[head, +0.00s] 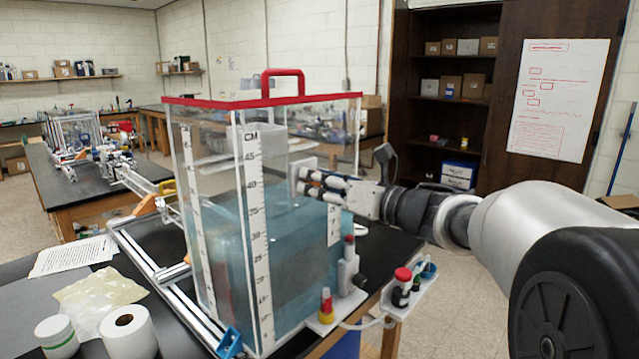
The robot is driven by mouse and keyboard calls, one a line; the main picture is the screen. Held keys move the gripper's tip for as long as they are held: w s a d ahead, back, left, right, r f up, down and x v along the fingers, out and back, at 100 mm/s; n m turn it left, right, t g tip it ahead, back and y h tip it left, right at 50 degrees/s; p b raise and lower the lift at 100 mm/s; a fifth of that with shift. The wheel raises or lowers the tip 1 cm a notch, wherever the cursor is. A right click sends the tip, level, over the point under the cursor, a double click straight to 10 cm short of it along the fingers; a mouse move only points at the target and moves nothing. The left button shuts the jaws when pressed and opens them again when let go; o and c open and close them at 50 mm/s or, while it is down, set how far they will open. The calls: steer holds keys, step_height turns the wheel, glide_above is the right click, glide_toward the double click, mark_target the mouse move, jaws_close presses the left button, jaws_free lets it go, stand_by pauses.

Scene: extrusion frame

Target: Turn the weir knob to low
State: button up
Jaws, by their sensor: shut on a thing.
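The clear tank (228,215) stands on the dark bench, with blue water inside, a red rim and a red handle on top. A small white plate (302,165) shows at its right side wall. My gripper (306,184) reaches in from the right, with its fingertips at this plate. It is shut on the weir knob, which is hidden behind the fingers. The knob's pointing direction cannot be read. A white label with dark marks (334,227) sits on the wall below my gripper.
A grey fitting with a red top (348,265) and a white holder with small bottles (408,292) stand at the tank's right. A white paper roll (127,332) and a lidded jar (57,336) are at front left. An aluminium rail frame (160,275) runs along the tank's left.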

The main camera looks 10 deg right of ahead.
steer(key=n, duration=1)
steer(key=shift+n, duration=0.5)
steer(key=o, duration=1)
steer(key=shift+o, duration=0.2)
steer(key=shift+d, duration=0.1)
steer(key=v, duration=1.2)
